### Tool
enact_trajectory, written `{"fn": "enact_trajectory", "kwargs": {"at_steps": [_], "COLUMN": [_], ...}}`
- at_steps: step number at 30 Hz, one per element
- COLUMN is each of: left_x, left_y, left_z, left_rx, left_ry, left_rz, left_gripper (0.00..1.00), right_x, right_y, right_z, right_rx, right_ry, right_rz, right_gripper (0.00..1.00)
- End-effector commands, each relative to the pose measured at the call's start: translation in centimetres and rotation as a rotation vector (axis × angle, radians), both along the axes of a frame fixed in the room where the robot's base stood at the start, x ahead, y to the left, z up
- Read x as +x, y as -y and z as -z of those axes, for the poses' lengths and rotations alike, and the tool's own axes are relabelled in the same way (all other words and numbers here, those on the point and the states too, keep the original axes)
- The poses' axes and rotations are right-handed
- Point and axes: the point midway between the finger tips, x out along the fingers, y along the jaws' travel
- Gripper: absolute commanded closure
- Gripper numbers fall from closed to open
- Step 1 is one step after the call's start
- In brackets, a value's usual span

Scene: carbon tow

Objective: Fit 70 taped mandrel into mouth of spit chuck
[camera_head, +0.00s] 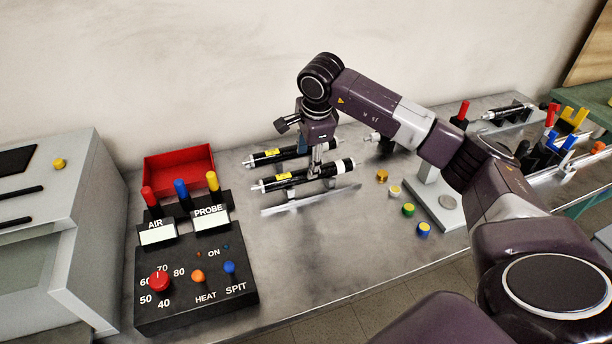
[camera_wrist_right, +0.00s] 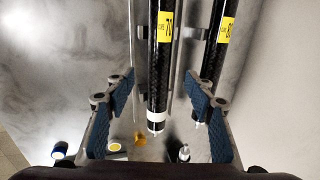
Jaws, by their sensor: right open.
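The 70 taped mandrel, a black rod with a yellow label and a white band near one end, lies in the wrist view (camera_wrist_right: 160,80). It appears to be the nearer of two rods on a low rack in the head view (camera_head: 300,177). My right gripper (camera_head: 316,168) is open above it. In the wrist view its blue-padded fingers (camera_wrist_right: 160,92) stand on either side of the rod, with gaps showing. A second labelled rod (camera_head: 268,157) lies behind, parallel. I cannot clearly identify the spit chuck; a small black-and-white part (camera_head: 372,137) is partly behind my arm. My left gripper is not in view.
A black control box (camera_head: 190,300) and red bin (camera_head: 180,168) stand left. Several small coloured caps (camera_head: 408,209) lie right of the rack, near a pale stand (camera_head: 428,185). More rods and coloured handles stand far right. The bench's front middle is clear.

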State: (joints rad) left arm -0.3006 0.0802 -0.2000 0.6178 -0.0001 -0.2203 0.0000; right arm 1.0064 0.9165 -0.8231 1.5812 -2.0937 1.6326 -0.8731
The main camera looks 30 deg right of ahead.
Motion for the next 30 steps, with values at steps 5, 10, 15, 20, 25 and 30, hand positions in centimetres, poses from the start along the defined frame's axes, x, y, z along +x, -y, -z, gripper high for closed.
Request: {"fn": "enact_trajectory", "kwargs": {"at_steps": [5,10,15,20,25,30], "left_x": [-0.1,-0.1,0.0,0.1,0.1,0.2], "left_y": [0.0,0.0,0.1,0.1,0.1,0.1], "left_z": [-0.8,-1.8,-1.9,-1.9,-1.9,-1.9], "left_rx": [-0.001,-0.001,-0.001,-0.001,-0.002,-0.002], "left_ry": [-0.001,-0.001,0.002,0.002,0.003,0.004], "left_rz": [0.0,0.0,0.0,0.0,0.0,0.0], "left_gripper": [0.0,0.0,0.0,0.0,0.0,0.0], "right_x": [0.4,1.0,1.5,1.5,1.5,1.5], "right_y": [0.3,0.8,0.9,1.0,1.0,1.0], "right_z": [1.9,4.4,5.9,6.0,6.0,6.0], "right_rx": [0.0,0.001,0.001,0.0,0.0,0.0], "right_ry": [-0.004,-0.004,-0.001,0.001,0.001,0.001], "right_rz": [0.0,-0.001,0.0,-0.001,-0.001,-0.001], "right_gripper": [0.51,0.51,0.51,0.51,0.62,0.8]}}
